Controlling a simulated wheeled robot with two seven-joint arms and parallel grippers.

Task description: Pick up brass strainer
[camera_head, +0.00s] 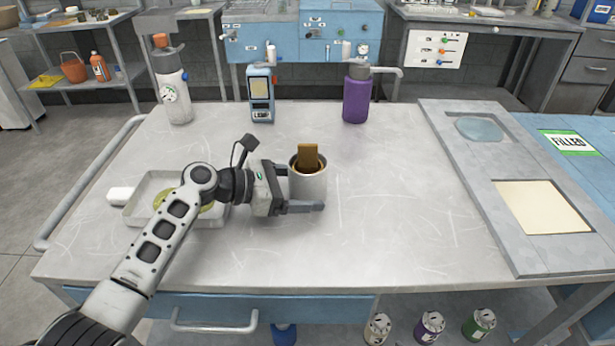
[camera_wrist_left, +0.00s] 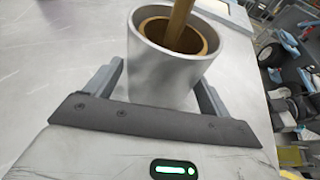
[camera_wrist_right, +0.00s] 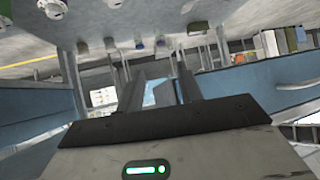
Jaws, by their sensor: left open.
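The brass strainer (camera_head: 308,156) stands inside a grey metal cup (camera_head: 309,187) near the middle of the table. Its flat handle sticks up above the rim; its lower part is hidden in the cup. In the left wrist view the strainer (camera_wrist_left: 179,28) shows as a brass ring with the handle rising from it. My left gripper (camera_wrist_left: 157,84) is open, low down, with one finger on each side of the cup (camera_wrist_left: 160,70). I cannot tell whether the fingers touch it. My right gripper (camera_wrist_right: 160,88) shows only in its own wrist view, open and empty.
A white tray (camera_head: 140,213) lies under my left arm. A white bottle (camera_head: 172,90), a blue device (camera_head: 261,95) and a purple bottle (camera_head: 356,95) stand along the back edge. A grey panel (camera_head: 480,180) is at the right. The table right of the cup is clear.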

